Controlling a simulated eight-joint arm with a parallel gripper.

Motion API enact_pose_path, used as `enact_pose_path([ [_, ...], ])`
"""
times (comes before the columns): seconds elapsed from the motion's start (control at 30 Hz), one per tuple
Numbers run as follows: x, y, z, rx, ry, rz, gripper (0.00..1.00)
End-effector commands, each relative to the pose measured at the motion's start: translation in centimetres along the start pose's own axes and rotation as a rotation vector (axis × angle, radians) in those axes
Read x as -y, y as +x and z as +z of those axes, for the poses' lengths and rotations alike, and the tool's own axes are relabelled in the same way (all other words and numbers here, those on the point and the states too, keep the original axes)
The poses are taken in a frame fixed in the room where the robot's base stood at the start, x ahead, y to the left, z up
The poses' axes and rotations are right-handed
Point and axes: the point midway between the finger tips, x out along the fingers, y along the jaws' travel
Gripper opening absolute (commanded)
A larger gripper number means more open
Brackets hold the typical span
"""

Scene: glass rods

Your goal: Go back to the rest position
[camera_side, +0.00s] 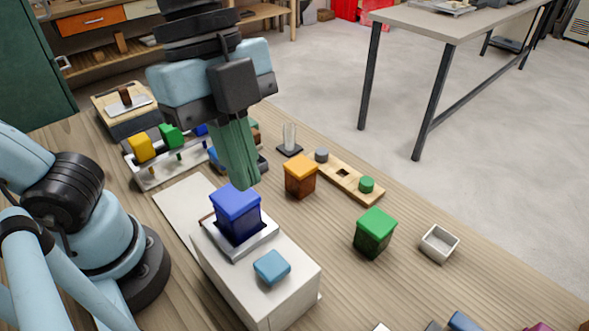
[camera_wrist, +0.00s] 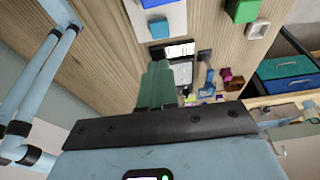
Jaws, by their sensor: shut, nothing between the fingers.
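My gripper (camera_side: 243,186) has long green fingers that are closed together with nothing between them. In the side view it hangs pointing down, its tips close above or behind a blue lidded container (camera_side: 237,207); the exact gap cannot be told. That container sits in a metal holder (camera_side: 262,238) on a white box (camera_side: 285,299). In the wrist view my closed fingers (camera_wrist: 158,66) point up the picture, with a flat blue piece (camera_wrist: 159,28) on the white box beyond them.
An orange container (camera_side: 300,177), a green container (camera_side: 375,231) and a small open tray (camera_side: 440,243) stand to the right on the wooden bench. A wooden strip (camera_side: 342,174) with pegs lies behind. A rack (camera_side: 157,172) with coloured blocks stands at left.

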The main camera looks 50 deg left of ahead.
Motion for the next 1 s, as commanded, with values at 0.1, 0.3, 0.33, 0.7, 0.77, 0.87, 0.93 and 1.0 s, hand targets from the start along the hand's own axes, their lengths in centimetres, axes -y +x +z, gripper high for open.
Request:
enact_pose_path([
  [0.1, 0.0, 0.0, 0.0, 0.000, 0.000, 0.000, 0.00],
  [0.3, 0.1, 0.0, 0.0, 0.000, -0.003, -0.001, 0.00],
  [0.33, 0.2, 0.1, 0.1, 0.000, -0.011, -0.005, 0.00],
  [0.7, 9.5, 4.3, 10.1, -0.091, -0.817, -0.379, 0.00],
  [0.77, 10.7, 4.8, 12.6, -0.124, -0.974, -0.458, 0.00],
  [0.87, 11.9, 5.3, 16.2, -0.180, -1.187, -0.569, 0.00],
  [0.93, 12.3, 5.5, 18.1, -0.214, -1.294, -0.627, 0.00],
  [1.0, 12.5, 5.7, 19.4, -0.239, -1.364, -0.666, 0.00],
])
